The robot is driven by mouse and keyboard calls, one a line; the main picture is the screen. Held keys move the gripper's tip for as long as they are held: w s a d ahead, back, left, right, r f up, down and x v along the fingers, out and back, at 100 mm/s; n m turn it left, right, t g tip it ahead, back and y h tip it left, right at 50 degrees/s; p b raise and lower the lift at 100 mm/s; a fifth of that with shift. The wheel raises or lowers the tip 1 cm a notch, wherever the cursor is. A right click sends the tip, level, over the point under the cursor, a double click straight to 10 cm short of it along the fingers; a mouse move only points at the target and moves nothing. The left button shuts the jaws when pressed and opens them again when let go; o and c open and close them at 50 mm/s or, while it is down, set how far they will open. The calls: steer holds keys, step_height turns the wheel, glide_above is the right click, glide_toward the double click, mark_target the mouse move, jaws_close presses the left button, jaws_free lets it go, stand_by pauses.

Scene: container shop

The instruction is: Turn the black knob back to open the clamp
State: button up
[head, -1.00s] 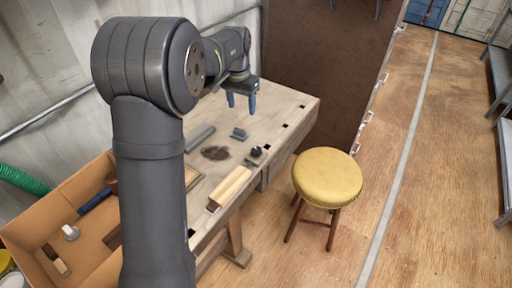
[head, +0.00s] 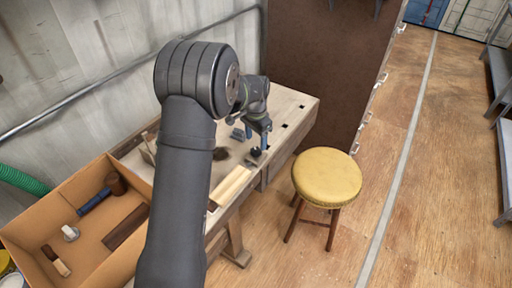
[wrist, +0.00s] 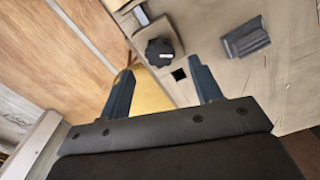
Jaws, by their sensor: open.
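My gripper (head: 257,142) points down over the knob in the head view. In the wrist view my gripper (wrist: 164,72) has its two blue-grey fingers apart, with nothing between them.
A grey metal block (wrist: 245,38) lies on the bench beside the knob. A pale wood piece (head: 231,185) lies at the bench's front edge. A yellow stool (head: 327,178) stands in front, and a tool box (head: 40,222) is at the left. A dark cabinet (head: 315,70) stands behind.

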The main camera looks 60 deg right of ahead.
mark_target(256, 150)
steer(key=shift+f, duration=2.3)
steer(key=c, duration=1)
